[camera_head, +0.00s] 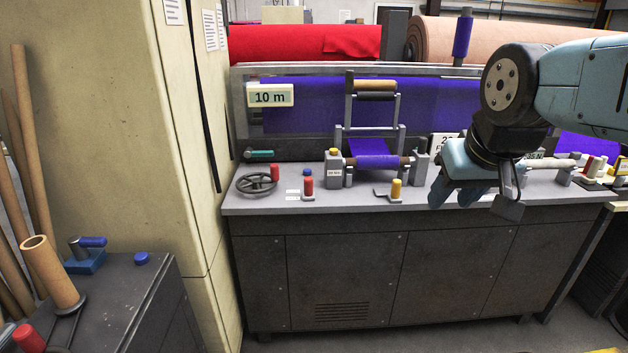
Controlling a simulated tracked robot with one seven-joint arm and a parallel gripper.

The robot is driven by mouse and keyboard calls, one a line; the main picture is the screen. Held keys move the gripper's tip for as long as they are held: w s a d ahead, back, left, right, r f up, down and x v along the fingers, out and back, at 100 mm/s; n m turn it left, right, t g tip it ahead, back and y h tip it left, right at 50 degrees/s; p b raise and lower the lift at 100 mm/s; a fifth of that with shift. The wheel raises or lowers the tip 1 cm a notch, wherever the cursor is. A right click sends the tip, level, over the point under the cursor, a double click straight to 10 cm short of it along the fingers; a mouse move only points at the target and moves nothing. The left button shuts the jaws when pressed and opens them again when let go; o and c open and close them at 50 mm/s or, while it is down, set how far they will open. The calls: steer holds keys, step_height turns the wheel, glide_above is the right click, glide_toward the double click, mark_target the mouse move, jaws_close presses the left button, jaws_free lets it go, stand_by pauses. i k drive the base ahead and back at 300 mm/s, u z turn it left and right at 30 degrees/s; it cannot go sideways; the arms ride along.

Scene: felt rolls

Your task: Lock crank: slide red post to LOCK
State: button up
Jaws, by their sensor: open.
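A dark handwheel crank (256,184) with an upright red knob (275,172) on its rim lies at the left end of the grey bench top. A short red post (307,187) stands to its right, in front of a small blue-topped piece (307,172). Small white labels (292,191) lie just left of this post; their lettering is too small to read. My gripper (474,197) is open, with nothing seen between its fingers. It hangs over the front right part of the bench, well to the right of the red post and crank.
A roller stand with purple felt (376,162) rises mid-bench. A yellow-topped post (396,188) stands between the red post and my gripper. A teal-handled lever (260,154) is behind the crank. A beige pillar (130,120) borders the bench's left end.

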mark_target(309, 194)
steer(key=i, duration=0.85)
steer(key=u, duration=0.05)
